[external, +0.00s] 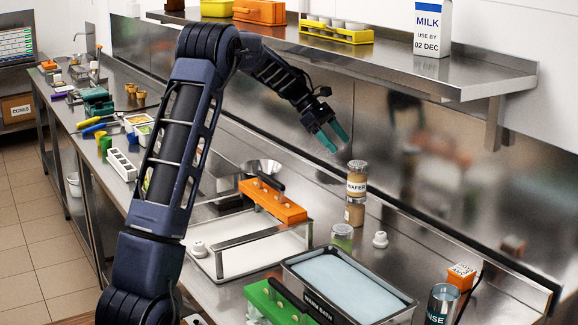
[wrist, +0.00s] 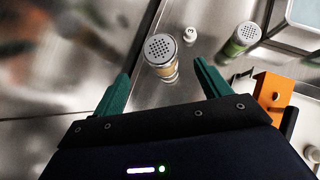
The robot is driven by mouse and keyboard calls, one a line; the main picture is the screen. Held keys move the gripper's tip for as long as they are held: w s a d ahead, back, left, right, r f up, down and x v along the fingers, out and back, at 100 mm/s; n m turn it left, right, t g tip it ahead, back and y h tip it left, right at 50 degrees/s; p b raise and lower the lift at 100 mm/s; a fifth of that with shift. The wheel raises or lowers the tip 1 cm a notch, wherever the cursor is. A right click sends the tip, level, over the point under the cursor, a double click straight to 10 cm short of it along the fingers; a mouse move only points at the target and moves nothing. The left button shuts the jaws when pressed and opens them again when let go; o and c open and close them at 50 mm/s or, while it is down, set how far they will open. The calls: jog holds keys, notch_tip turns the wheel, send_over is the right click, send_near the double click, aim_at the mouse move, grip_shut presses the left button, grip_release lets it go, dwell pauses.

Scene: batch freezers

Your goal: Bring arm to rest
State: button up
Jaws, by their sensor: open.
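My gripper (external: 332,138) is at the end of my raised, bent arm in the external view. Its two teal fingers point down and to the right. It is above the counter, up and to the left of the stacked jars. In the wrist view the gripper (wrist: 160,88) shows two teal fingers spread apart with nothing held between them. A jar with a perforated lid (wrist: 162,58) lies beyond the fingertips, apart from them. In the external view the upper jar labelled WAFER (external: 357,178) stands on another jar (external: 355,211).
A steel shelf (external: 450,78) with a milk carton (external: 432,28) is above the counter. A water bath (external: 345,285) and a steel rinse cup (external: 441,303) are at the front right. A shaker (external: 342,236) stands near the jars.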

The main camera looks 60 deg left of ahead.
jog(key=s+d+r+m+y, duration=0.2)
jog(key=s+r+y, duration=0.15)
jog(key=s, duration=0.65)
jog(key=s+d+r+m+y, duration=0.1)
jog(key=s+d+r+m, duration=0.3)
jog(key=s+d, duration=0.5)
jog(key=s+d+r+m+y, duration=0.1)
jog(key=s+d+r+m, duration=0.1)
jog(key=s+d+m, duration=0.75)
jog(key=s+d+f+m+y, duration=0.1)
jog(key=s+d+m, duration=0.3)
jog(key=s, duration=0.5)
jog(key=s+d+f+m+y, duration=0.1)
jog(key=s+d+f+m, duration=0.2)
jog(key=s+d, duration=0.5)
jog(key=shift+s+d+f+m, duration=0.15)
jog(key=shift+s+d+m, duration=0.15)
jog(key=shift+s+m, duration=0.55)
